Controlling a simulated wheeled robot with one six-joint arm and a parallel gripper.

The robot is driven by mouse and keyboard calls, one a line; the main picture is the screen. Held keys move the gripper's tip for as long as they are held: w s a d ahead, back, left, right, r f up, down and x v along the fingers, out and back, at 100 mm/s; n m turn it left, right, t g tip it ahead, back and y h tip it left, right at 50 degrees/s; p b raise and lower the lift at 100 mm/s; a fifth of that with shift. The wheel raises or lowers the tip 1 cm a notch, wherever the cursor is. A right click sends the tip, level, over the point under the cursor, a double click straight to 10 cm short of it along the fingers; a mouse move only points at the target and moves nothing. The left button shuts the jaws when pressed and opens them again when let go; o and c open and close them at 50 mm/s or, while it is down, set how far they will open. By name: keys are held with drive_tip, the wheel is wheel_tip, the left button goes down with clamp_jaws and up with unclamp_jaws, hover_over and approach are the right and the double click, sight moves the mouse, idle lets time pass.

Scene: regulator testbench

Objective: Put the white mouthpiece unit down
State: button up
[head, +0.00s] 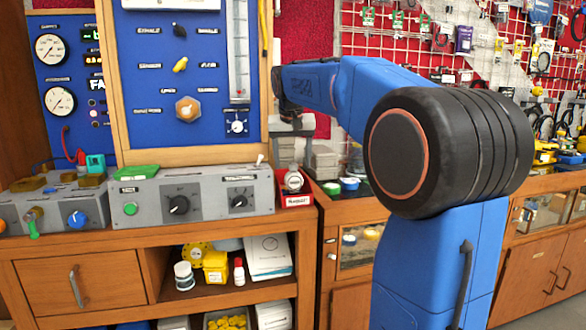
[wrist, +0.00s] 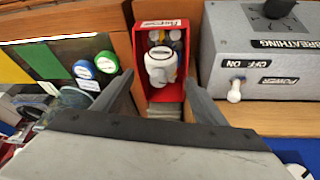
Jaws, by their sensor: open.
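The white mouthpiece unit (wrist: 160,65) is in the red box (wrist: 132,88), at the upper middle of the wrist view. In the head view the unit (head: 293,180) shows small above the red box (head: 296,201), at the right end of the bench top. My gripper (wrist: 160,88) is open, with one finger on each side of the picture's middle and nothing between them. The unit appears beyond the fingertips and apart from them.
The grey breathing console (wrist: 270,55) with a white toggle switch (wrist: 235,90) stands close right of the box. Green-capped (wrist: 106,62) and blue-capped (wrist: 83,69) containers are to the left. In the head view a blue gauge panel (head: 150,70) rises behind the bench.

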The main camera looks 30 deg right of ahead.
drive_tip(key=v, duration=0.8)
drive_tip(key=shift+r, duration=0.15)
drive_tip(key=shift+s, duration=0.15)
drive_tip(key=s+a+f+n+y, duration=0.1)
drive_tip(key=s+a+f, duration=0.4)
drive_tip(key=s+f, duration=0.6)
drive_tip(key=s+a+f+n, duration=0.2)
drive_tip(key=s+a+f, duration=0.2)
drive_tip(key=s+f, duration=0.7)
drive_tip(key=s+a+f+n+t+y, duration=0.1)
drive_tip(key=s+a+f, duration=0.4)
drive_tip(key=s+f, duration=0.6)
drive_tip(key=shift+s+a+f+n+y, duration=0.25)
drive_tip(key=shift+s+n, duration=0.2)
drive_tip(key=shift+n, duration=0.35)
drive_tip(key=shift+r, duration=0.1)
